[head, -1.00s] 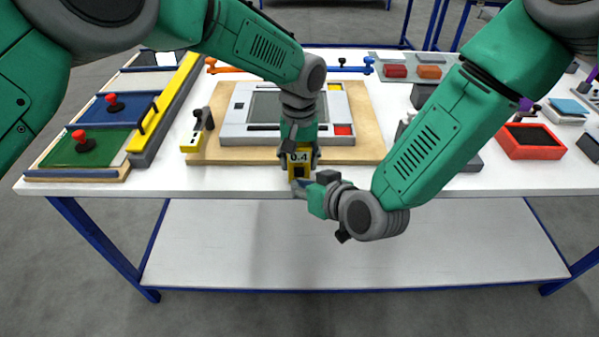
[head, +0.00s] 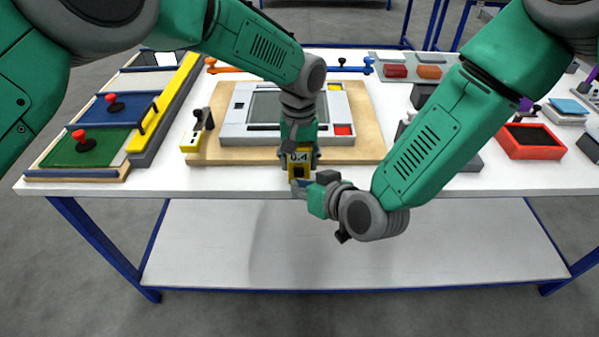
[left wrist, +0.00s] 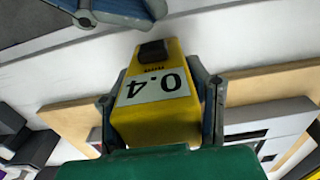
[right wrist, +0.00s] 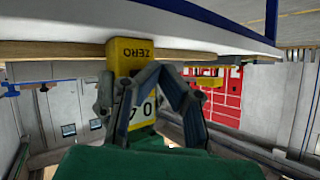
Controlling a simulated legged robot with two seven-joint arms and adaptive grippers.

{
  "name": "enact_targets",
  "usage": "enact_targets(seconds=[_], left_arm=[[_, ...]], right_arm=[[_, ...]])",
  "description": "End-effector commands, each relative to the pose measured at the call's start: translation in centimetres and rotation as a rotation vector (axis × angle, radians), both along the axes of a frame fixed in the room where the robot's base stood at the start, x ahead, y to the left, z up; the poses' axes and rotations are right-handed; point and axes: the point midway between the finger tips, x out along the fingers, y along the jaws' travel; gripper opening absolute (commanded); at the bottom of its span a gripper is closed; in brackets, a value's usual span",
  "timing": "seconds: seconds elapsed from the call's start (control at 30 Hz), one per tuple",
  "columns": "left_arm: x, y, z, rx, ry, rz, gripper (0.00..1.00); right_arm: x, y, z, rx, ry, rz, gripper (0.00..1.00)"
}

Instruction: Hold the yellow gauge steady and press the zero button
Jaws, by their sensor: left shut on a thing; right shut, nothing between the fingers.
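The yellow gauge (head: 299,168) has a white label reading 0.4 and is held at the table's front edge. My left gripper (head: 299,158) is shut on its sides; in the left wrist view the fingers (left wrist: 160,105) flank the gauge (left wrist: 150,122). A black button (left wrist: 152,51) sits near its far end. My right gripper (head: 300,187) is shut and empty, close to the gauge's near end. In the right wrist view the word ZERO shows on the gauge (right wrist: 133,52), with my right fingers (right wrist: 150,72) in front. I cannot tell whether they touch the button.
The white table (head: 220,180) has a wooden board (head: 365,150) with a grey framed panel (head: 235,125) behind the gauge. Another yellow piece with a black handle (head: 191,142) lies left. Green and blue panels (head: 90,150) and a red tray (head: 530,150) stand at the sides.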

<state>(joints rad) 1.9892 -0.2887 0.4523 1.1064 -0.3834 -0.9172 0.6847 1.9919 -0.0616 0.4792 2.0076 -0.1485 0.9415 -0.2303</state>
Motion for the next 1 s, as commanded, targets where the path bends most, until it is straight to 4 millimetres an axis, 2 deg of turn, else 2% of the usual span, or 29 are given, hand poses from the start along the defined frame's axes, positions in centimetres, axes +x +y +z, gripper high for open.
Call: enact_targets(seconds=[1.0], left_arm=[[0.0, 0.0, 0.0, 0.0, 0.0, 0.0, 0.07]], right_arm=[[1.0, 0.1, 0.2, 0.0, 0.0, 0.0, 0.0]])
